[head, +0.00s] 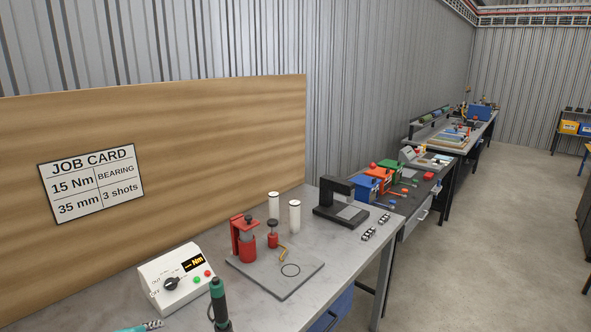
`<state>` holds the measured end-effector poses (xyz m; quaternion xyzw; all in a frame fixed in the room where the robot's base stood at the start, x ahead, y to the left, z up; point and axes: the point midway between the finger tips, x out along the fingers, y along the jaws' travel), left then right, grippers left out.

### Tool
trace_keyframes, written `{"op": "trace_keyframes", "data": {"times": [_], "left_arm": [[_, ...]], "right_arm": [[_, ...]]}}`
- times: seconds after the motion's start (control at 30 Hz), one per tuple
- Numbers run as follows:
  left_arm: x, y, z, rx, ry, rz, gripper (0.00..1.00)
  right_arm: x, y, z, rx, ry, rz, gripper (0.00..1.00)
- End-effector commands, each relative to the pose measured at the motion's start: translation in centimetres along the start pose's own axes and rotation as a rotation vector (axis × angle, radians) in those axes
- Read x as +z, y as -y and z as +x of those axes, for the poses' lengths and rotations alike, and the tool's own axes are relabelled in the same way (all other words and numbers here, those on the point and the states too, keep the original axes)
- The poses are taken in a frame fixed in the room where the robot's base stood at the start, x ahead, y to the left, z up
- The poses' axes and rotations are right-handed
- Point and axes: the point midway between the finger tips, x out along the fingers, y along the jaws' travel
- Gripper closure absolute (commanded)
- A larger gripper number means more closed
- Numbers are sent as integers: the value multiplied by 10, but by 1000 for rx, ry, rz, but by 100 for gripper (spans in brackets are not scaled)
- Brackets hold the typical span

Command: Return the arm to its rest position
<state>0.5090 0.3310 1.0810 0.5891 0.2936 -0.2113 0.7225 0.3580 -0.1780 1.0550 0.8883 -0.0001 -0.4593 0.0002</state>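Neither of my arms nor grippers shows in the head view. The grey workbench (350,240) fills the lower middle. On it are a white control box (176,280) with a dial and a lit display, and a grey plate (290,283) beside a red press-like tool (243,240). A green and black handled tool (219,303) stands upright at the bottom edge, its lower end cut off. A small teal item (135,328) is mostly cut off there too.
A job card (92,183) hangs on the wooden board (200,140). Two white cylinders (295,217) and a black frame (340,203) stand farther back. More benches with coloured bins (368,184) run along the wall. The floor (480,240) at right is open.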

Motion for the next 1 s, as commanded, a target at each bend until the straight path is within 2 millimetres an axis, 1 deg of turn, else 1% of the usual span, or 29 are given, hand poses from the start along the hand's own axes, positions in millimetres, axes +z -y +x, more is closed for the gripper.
{"op": "trace_keyframes", "data": {"times": [0.03,0.17,0.27,0.37,0.43,0.5,0.6,0.7,0.77,1.0], "left_arm": [[12,8,-5,-13,8,75,66],[38,27,-18,-49,27,320,66],[60,48,-31,-79,49,553,66],[83,76,-47,-109,81,851,66],[98,100,-60,-130,110,1096,66],[108,122,-72,-143,138,1330,66],[115,145,-83,-156,168,1580,66],[117,157,-89,-161,185,1727,66],[117,160,-91,-163,190,1771,66],[117,161,-91,-164,190,1775,66]], "right_arm": [[1,0,1,0,0,0,60],[2,0,3,0,1,0,60],[4,0,4,0,0,0,60],[5,0,6,0,0,0,60],[6,0,8,0,0,0,60],[7,0,9,0,0,0,60],[8,0,10,0,1,0,60],[8,0,11,0,0,0,60],[8,0,11,0,0,0,60],[8,0,11,0,0,0,60]]}}
